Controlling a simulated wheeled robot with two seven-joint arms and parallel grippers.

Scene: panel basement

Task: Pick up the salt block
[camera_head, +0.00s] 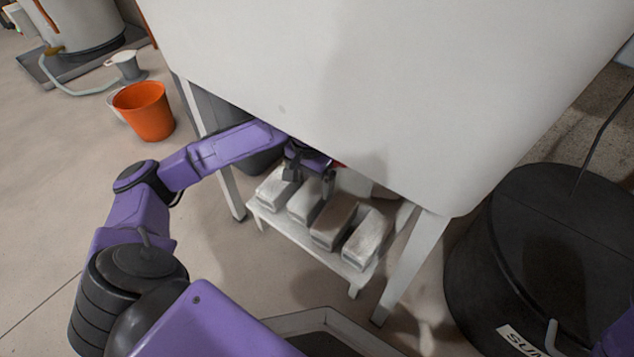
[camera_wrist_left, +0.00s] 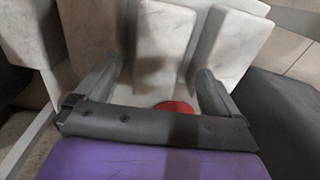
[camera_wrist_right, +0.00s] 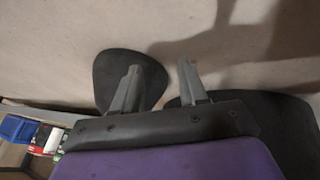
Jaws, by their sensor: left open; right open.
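Several whitish salt blocks stand in a row on a low white rack (camera_head: 300,240) under a large white tank; one is the salt block (camera_head: 304,203) near my left gripper. My left gripper (camera_head: 308,178) is open over the left part of the row, its arm reaching in under the tank. In the left wrist view, one pale block (camera_wrist_left: 163,45) lies ahead between the open fingers, with other blocks (camera_wrist_left: 92,30) on either side. No block is visibly gripped. My right gripper (camera_wrist_right: 160,80) is open and empty, away from the blocks.
The white tank (camera_head: 350,80) and its legs (camera_head: 412,265) closely frame the rack. A black drum (camera_head: 545,250) stands at the right. An orange bucket (camera_head: 145,110) stands on open floor at the left. A red round thing (camera_wrist_left: 176,107) shows beneath the left fingers.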

